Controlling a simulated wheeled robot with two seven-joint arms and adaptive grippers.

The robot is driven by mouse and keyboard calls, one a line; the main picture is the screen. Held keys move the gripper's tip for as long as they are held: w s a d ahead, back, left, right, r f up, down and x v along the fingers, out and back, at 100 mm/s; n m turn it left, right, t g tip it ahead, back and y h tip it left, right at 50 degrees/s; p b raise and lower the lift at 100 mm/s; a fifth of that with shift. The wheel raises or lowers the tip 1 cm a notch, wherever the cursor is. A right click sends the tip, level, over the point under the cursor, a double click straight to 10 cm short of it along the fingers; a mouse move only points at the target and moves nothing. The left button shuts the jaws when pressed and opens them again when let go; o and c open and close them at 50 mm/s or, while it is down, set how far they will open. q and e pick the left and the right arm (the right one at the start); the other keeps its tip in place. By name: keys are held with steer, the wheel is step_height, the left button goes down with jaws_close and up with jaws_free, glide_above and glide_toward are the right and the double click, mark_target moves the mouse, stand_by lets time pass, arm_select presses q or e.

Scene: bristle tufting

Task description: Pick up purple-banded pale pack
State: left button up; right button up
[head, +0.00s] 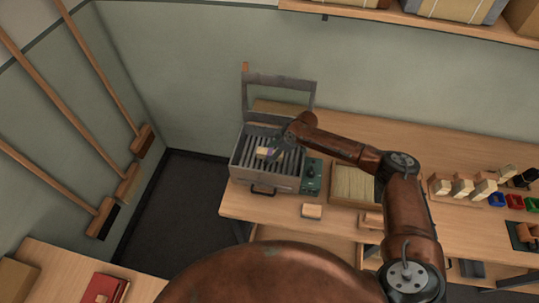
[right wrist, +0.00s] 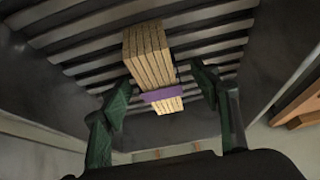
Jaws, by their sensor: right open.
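The purple-banded pale pack (right wrist: 148,58) lies on the slatted grate of a grey metal box in the right wrist view. Its purple band (right wrist: 161,93) runs across it near the end closer to my gripper. In the head view the pack (head: 262,151) looks small on the slats of the box (head: 283,182). My right gripper (right wrist: 160,96) is open. Its two green fingers stand on either side of the pack's banded end, with a gap showing on each side. In the head view the right gripper (head: 277,150) is over the box beside the pack. My left gripper is not in view.
The box has a raised grey frame (head: 279,78) behind it and a green control panel (head: 313,176) at its right. A pale block (head: 312,211) lies in front. A tray (head: 353,203) stands to the right, with several blocks and coloured bins (head: 514,201) farther along.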

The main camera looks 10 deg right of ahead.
steer(key=c, duration=1.3)
steer(key=shift+r, duration=0.15)
